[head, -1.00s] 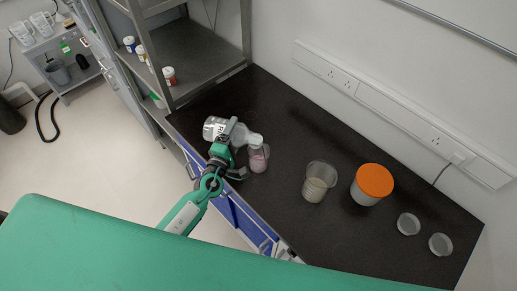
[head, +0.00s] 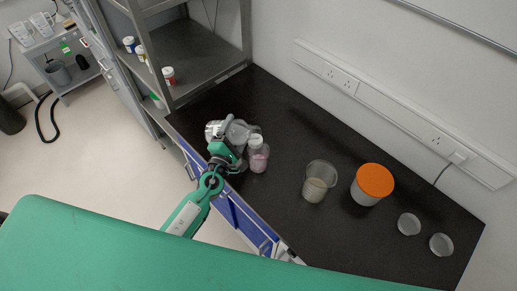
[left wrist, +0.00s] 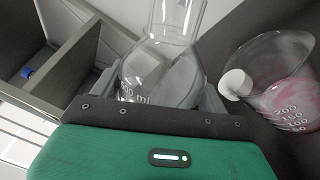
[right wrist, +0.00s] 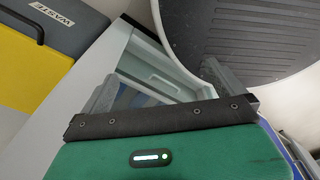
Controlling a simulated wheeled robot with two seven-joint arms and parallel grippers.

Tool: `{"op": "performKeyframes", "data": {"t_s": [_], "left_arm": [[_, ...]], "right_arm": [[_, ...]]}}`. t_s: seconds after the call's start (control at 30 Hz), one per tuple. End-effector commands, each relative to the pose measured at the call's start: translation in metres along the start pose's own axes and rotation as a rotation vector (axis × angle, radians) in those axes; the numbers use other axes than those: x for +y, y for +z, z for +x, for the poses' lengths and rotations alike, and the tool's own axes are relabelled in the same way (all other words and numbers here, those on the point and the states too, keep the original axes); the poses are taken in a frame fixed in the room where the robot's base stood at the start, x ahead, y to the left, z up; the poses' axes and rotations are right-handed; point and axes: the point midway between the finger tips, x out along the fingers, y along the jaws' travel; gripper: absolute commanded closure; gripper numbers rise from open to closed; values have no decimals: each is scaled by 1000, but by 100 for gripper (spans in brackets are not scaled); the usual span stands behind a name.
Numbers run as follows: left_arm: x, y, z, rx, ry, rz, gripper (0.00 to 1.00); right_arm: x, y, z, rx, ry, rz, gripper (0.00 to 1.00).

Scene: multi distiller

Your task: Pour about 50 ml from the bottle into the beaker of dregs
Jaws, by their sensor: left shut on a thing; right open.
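The bottle, a clear vessel with a narrowing neck and ml marks (left wrist: 160,80), is between the fingers of my left gripper (head: 234,147), which is shut on it. How much it holds is hard to tell. Beside it on the black bench stands a clear graduated vessel with pink contents (head: 258,160); it also shows in the left wrist view (left wrist: 285,95), with a white round piece at its left side. To its right stands a beaker with cloudy tan dregs (head: 315,188), apart from the gripper. My right gripper (right wrist: 168,85) is open and empty, outside the head view.
A jar with an orange lid (head: 374,181) and two small clear dishes (head: 409,224) (head: 441,244) stand at the right of the bench. A grey shelf unit (head: 190,55) rises behind the left end. A yellow waste bin (right wrist: 35,65) shows in the right wrist view.

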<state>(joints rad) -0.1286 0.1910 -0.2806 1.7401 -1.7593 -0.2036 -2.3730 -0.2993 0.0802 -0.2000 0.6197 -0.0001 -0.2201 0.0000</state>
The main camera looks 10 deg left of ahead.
Motion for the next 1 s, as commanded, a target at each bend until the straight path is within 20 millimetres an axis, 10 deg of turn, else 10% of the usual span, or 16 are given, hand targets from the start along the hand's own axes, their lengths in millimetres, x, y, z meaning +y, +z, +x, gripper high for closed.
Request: {"op": "performKeyframes", "data": {"t_s": [0.4,1.0], "left_arm": [[-4,13,0,29,2,-479,72],[42,15,3,66,1,-1078,72]], "right_arm": [[0,0,-1,0,0,0,0],[1,-3,-43,-1,0,0,0]]}}
